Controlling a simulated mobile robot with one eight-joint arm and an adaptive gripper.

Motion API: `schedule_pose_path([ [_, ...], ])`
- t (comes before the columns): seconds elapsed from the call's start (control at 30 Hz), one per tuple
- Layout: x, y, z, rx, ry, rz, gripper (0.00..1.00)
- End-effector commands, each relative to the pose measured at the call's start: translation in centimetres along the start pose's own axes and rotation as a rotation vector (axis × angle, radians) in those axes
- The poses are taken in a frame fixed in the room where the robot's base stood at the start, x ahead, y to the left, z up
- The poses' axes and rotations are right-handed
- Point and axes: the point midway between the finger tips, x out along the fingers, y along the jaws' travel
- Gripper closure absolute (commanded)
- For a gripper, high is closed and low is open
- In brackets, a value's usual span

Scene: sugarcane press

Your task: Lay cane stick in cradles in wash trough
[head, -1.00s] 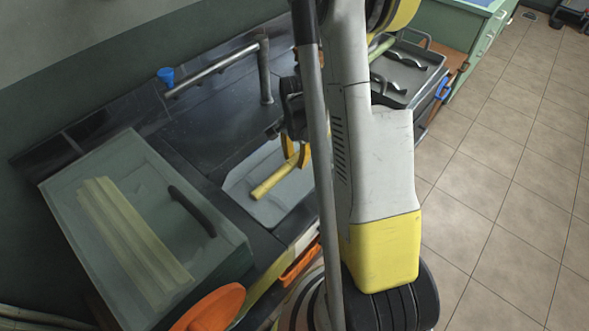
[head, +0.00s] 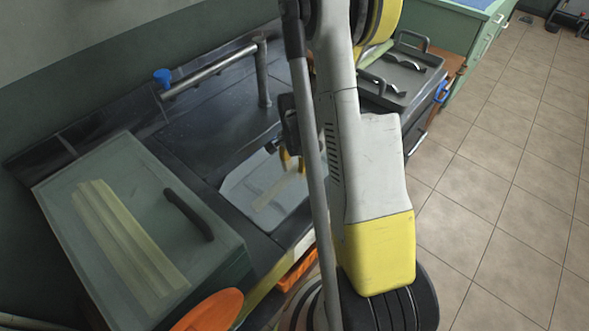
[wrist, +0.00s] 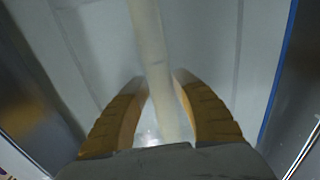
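The cane stick (head: 270,194) lies low in the wash trough (head: 238,198), pale and blurred as if seen through water. Its far part is hidden behind my arm. In the wrist view the stick (wrist: 150,40) runs lengthwise from the top edge down between my fingers. My gripper (head: 291,162) reaches down into the trough; its two orange fingers (wrist: 161,78) are on either side of the stick, with the tips close against it. I cannot make out the cradles clearly, nor whether the stick touches them.
A lidded glass box (head: 60,190) with a dark handle and pale strips inside stands left of the trough. A metal pipe (head: 212,70) and a blue cup-like piece (head: 162,77) are behind. A tray with handles (head: 410,65) is at the back right. An orange disc (head: 212,310) is in front.

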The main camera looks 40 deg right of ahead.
Motion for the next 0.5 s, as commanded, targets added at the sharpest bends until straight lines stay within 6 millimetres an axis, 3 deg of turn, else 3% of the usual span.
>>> schedule_pose_path([
  [0.37,-0.2,0.0,0.0,0.0,0.0,0.0,0.54],
  [0.5,-1.5,0.0,0.0,0.0,0.0,0.0,0.54],
])
